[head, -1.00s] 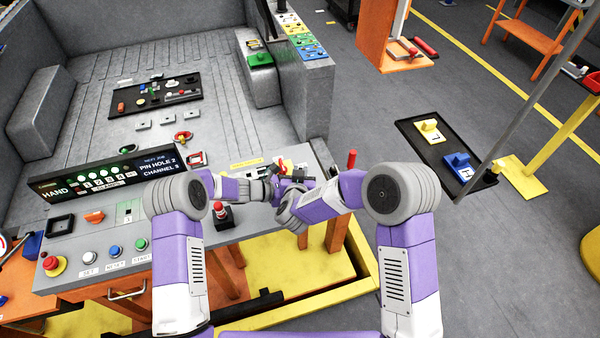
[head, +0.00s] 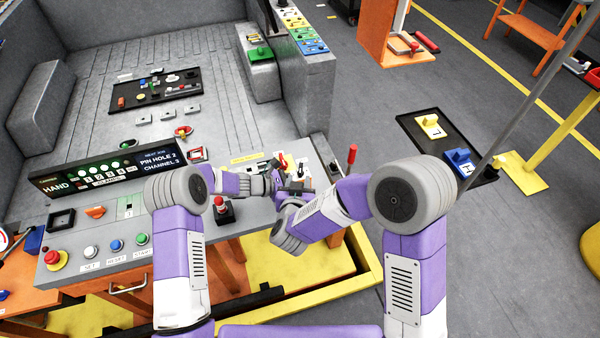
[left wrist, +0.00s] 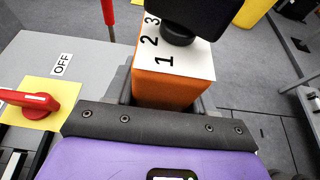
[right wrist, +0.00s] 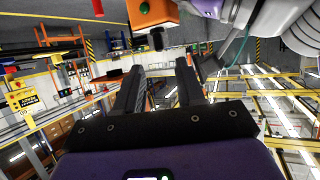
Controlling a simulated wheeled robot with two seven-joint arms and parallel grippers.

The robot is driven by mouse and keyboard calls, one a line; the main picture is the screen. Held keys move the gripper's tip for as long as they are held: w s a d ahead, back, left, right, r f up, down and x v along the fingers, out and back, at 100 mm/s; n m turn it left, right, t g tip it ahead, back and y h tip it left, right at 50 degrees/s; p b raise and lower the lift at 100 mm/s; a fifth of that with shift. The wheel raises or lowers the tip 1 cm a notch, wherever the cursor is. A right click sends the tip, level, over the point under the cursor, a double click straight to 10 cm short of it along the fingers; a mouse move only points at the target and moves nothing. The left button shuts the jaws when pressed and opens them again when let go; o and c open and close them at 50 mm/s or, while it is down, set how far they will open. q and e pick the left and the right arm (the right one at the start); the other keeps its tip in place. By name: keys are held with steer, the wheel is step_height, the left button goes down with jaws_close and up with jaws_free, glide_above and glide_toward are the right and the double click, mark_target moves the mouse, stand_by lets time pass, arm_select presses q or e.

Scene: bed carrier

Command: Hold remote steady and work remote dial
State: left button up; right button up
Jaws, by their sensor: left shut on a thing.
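The remote (left wrist: 172,85) is an orange box with a white top face marked 1, 2, 3. My left gripper (left wrist: 165,95) is shut on it, one finger on each side. The black dial (left wrist: 178,32) sits on the white face. In the right wrist view the remote (right wrist: 152,12) is at the top, with a green button on it. The dial (right wrist: 156,40) projects below it there. My right gripper (right wrist: 160,68) is open and empty, fingertips just short of the dial. In the head view my arms meet over the console's right end, and the remote is hard to make out.
A red switch (left wrist: 30,100) on a yellow plate, marked OFF, is on the console beside the remote. A red-topped lever (head: 352,155) rises at the console's right end. A black joystick with a red top (head: 222,208) stands left of the grippers.

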steer(key=shift+v, duration=1.75)
arm_select(q)
steer(key=o, duration=1.3)
steer(key=shift+o, duration=0.2)
